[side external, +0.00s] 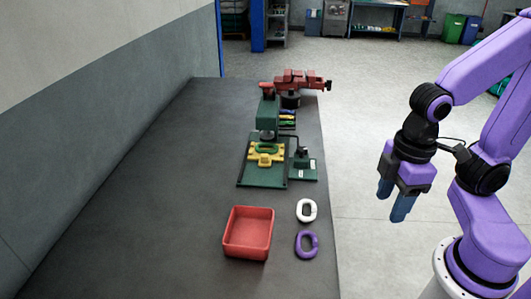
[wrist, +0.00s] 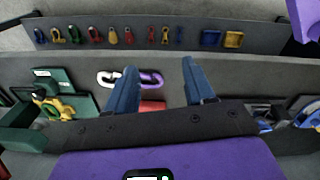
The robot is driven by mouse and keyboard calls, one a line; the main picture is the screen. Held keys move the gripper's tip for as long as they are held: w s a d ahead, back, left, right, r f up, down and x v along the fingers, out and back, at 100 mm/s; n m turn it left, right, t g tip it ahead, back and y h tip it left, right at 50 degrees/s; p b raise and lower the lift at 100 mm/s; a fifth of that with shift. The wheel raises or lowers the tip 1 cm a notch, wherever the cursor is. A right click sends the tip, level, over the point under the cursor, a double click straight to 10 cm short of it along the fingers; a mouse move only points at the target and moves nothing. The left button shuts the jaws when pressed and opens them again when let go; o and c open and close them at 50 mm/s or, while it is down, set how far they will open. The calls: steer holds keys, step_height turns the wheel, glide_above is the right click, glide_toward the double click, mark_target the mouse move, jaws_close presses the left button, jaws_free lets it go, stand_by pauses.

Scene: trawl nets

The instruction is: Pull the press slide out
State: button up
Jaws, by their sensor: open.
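The green press (side external: 267,113) stands on the dark bench, on a green base plate (side external: 255,180). Its yellow slide (side external: 266,160) sits low on the base below the press head, with a green ring-like part (side external: 266,149) on it. In the wrist view the yellow slide (wrist: 55,108) shows at the left, partly covered by the green press body (wrist: 22,127). My gripper (side external: 394,202) is open and empty. It hangs off the bench's right side, well to the right of the press, with its blue fingers pointing down.
A red tray (side external: 226,246), a white link (side external: 306,211) and a purple link (side external: 306,245) lie in front of the press. A lever stand (side external: 303,166) is right beside it. A red vise (side external: 297,78) is behind. The bench's left side is clear.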

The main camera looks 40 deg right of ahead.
steer(key=w+a+r+m+t, duration=0.15)
steer(key=w+a+m, duration=0.35)
steer(key=w, duration=0.6)
steer(key=m+t+h, duration=0.1)
steer(key=m+h, duration=0.3)
steer(key=m, duration=1.1)
glide_above(265, 155)
steer(key=s+a, duration=0.5)
steer(key=shift+y, duration=0.3)
steer(key=x, duration=1.7)
steer(key=shift+w+r, duration=0.1)
steer(key=shift+w, duration=0.15)
